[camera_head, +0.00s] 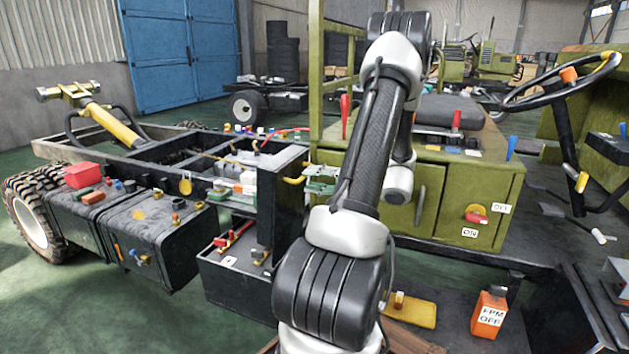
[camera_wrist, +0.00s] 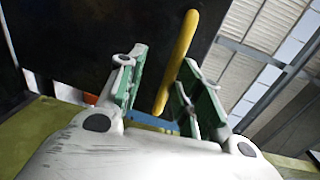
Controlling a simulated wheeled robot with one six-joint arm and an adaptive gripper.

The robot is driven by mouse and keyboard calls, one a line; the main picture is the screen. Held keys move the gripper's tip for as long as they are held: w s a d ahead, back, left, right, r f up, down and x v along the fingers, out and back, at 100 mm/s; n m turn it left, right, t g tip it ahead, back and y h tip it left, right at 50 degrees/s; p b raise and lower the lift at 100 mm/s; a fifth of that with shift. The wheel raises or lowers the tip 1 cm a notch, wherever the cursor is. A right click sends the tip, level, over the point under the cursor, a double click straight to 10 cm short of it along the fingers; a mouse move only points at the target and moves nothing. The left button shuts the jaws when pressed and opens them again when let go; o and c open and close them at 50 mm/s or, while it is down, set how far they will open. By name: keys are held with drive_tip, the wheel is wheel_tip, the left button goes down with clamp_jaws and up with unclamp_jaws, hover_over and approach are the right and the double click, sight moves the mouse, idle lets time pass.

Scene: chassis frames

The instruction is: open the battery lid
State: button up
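The battery lid (camera_head: 282,205) is a dark panel standing about upright at the right side of the black battery box (camera_head: 232,292). The box's top is uncovered, with red and yellow parts showing inside. A yellow handle (camera_head: 292,181) sticks out from the lid near its top. My gripper (camera_head: 318,180), with green finger pads, is just right of this handle. In the wrist view my gripper (camera_wrist: 160,78) has its fingers apart, with the yellow handle (camera_wrist: 180,55) between or just beyond the tips. Contact with it is not clear. The dark lid (camera_wrist: 85,40) fills the left.
A green cabinet (camera_head: 440,200) with ON and OFF labels stands right of the lid, behind my arm. Black tanks (camera_head: 150,225) with small loose parts lie left of the box. An orange can (camera_head: 489,315) stands at lower right. Green floor is open at lower left.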

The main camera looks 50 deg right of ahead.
drive_tip(key=shift+s+d, duration=0.1)
drive_tip(key=v, duration=1.1)
drive_tip(key=shift+s, duration=0.4)
drive_tip(key=shift+d, duration=0.15)
